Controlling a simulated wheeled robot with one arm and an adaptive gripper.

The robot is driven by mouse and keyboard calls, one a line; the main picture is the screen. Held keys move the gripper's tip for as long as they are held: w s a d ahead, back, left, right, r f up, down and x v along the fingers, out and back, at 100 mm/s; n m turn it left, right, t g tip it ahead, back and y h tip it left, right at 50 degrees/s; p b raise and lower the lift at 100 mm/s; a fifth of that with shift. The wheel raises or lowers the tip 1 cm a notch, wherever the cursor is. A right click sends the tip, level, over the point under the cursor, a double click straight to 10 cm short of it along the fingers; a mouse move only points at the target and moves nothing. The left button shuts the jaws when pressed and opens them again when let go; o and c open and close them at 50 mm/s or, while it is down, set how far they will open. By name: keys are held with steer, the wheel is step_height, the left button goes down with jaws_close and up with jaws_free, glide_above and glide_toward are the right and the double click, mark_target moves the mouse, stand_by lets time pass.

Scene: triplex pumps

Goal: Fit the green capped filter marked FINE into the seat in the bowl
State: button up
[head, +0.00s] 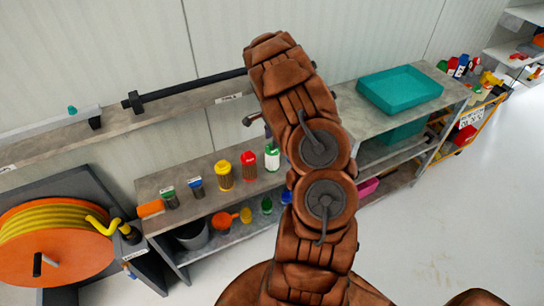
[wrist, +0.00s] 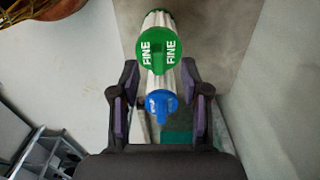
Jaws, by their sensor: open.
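In the wrist view, a green cap marked FINE (wrist: 158,57) tops a filter with a pale ribbed body. It lies between and just beyond the fingertips of my gripper (wrist: 160,70), which is open, with a gap on both sides. A blue-capped filter (wrist: 160,105) shows below the green cap in the picture, between the fingers. In the head view my brown arm covers the middle, and my gripper is mostly hidden behind it. A green and white item (head: 271,158) stands on the bench beside the arm. I cannot identify the bowl or its seat.
Red (head: 248,166) and yellow (head: 223,176) capped items and other small items stand along the bench (head: 150,185). A teal tray (head: 400,88) sits on the right bench. An orange hose reel (head: 50,255) is at left. Open floor lies at right.

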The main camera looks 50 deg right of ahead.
mark_target(272, 156)
steer(key=shift+f+p, duration=0.55)
steer(key=shift+f, duration=1.05)
steer(key=shift+c, duration=0.3)
jaws_close()
